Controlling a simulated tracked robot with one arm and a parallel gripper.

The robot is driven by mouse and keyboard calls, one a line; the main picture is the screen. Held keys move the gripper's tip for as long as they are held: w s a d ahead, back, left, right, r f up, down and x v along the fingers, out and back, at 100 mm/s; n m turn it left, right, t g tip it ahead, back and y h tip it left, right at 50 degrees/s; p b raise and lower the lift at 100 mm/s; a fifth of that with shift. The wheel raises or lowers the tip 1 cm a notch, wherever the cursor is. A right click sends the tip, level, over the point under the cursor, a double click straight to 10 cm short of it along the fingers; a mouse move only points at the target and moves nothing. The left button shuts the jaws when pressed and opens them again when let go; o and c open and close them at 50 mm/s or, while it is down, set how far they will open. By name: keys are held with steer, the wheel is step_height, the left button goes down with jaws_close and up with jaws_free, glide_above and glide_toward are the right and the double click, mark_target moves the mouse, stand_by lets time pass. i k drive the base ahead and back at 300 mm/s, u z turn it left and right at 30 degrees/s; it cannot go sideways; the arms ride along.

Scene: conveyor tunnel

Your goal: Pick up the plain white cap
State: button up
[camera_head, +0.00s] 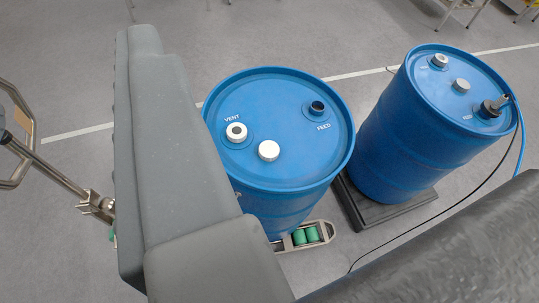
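A plain white cap (268,150) lies on the top of the near blue drum (280,185), apart from both of its openings. A white ring-like cap with a dark centre (236,131) sits on the opening marked VENT. The opening marked FEED (317,107) has a dark, uncapped neck. Large grey parts of my own body fill the left foreground, and a dark one crosses the lower right. I cannot make out my fingertips or whether my gripper is open or shut. Nothing is seen touching the plain white cap.
A second blue drum (415,145) stands right on a dark base (375,212), with pale caps (461,85) and a metal fitting (496,105) joined to a blue hose. A black cable runs beside it. Green rollers (306,236) show below the near drum. Grey floor lies behind.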

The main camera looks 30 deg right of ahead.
mark_target(268, 150)
steer(key=z, duration=0.05)
steer(key=i, duration=0.9)
steer(key=u, duration=0.05)
